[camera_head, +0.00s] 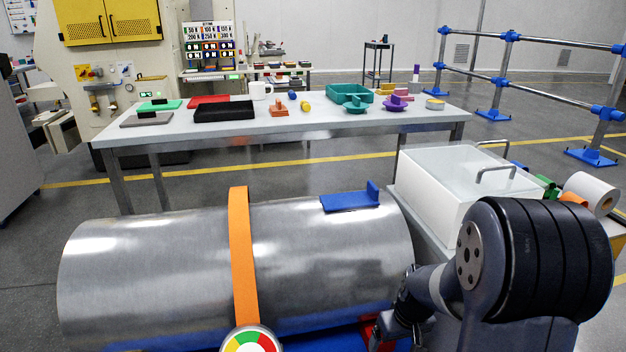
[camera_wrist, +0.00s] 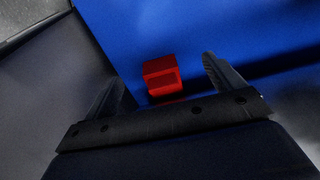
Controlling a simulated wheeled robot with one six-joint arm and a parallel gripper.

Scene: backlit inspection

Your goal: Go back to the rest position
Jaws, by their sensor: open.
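My gripper shows in the wrist view (camera_wrist: 165,85) with its two dark fingers spread apart and nothing held between them. A small red block (camera_wrist: 160,76) lies beyond the fingertips, in front of a blue surface (camera_wrist: 200,35); I cannot tell how far off it is. In the head view my dark arm is at the lower right, bent down beside the right end of a large metal cylinder (camera_head: 150,265). The gripper itself is mostly hidden there behind the arm and the cylinder. A bit of red shows low by the arm.
An orange strap (camera_head: 240,250) and a blue bracket (camera_head: 348,202) are on the cylinder, with a coloured dial (camera_head: 250,341) at the front. A white lidded box (camera_head: 430,190) with handles stands close to my arm. Behind is a table (camera_head: 280,131) with several coloured parts. Blue-footed railings (camera_head: 510,85) stand right.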

